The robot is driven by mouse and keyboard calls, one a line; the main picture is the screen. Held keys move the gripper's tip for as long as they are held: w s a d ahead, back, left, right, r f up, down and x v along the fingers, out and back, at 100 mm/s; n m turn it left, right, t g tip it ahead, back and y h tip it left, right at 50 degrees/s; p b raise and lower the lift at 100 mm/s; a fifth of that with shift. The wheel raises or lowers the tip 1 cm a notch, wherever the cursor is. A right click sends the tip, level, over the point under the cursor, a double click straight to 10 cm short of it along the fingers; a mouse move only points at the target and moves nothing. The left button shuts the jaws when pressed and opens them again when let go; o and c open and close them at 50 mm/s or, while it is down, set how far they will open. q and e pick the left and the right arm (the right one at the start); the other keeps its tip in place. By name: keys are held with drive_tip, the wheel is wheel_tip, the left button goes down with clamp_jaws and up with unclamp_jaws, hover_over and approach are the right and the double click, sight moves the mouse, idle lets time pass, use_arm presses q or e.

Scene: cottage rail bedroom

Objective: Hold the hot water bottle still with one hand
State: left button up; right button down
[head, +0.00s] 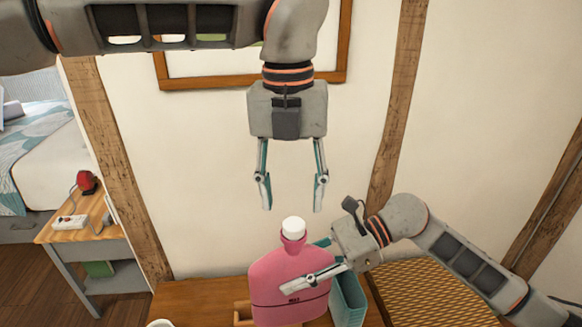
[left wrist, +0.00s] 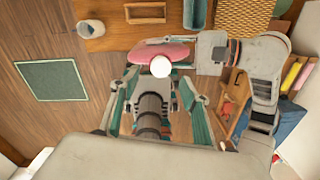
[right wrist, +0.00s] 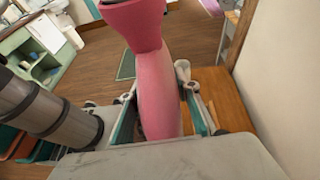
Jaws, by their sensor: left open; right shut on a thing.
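The pink hot water bottle (head: 285,275) stands upright with its white cap (head: 293,227) on top, at the table's edge in the head view. My right gripper (head: 305,272) comes from the right and is shut on the bottle's body; in the right wrist view the pink body (right wrist: 155,90) is between its fingers. My left gripper (head: 291,190) hangs fingers down above the cap, open and empty. In the left wrist view the cap (left wrist: 160,67) lies ahead of the open fingers, apart from them.
A white cup (left wrist: 90,28) and a wooden tray (left wrist: 146,13) show too. A framed picture hangs behind my left arm.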

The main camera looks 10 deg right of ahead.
sight(292, 223)
use_arm(q)
wheel_tip(292, 223, down, 6)
drive_tip(key=shift+d+r, duration=0.1)
drive_tip(key=shift+r, duration=0.05)
idle(0.3)
clamp_jaws()
drive_tip(key=m, duration=0.8)
drive_tip(key=shift+w+m, duration=0.1)
drive_tip(key=shift+m, duration=0.2)
unclamp_jaws()
drive_tip(key=shift+r, duration=0.1)
drive_tip(key=r, duration=1.1)
drive_tip(key=shift+w+r, duration=0.25)
drive_tip(key=shift+r, duration=0.15)
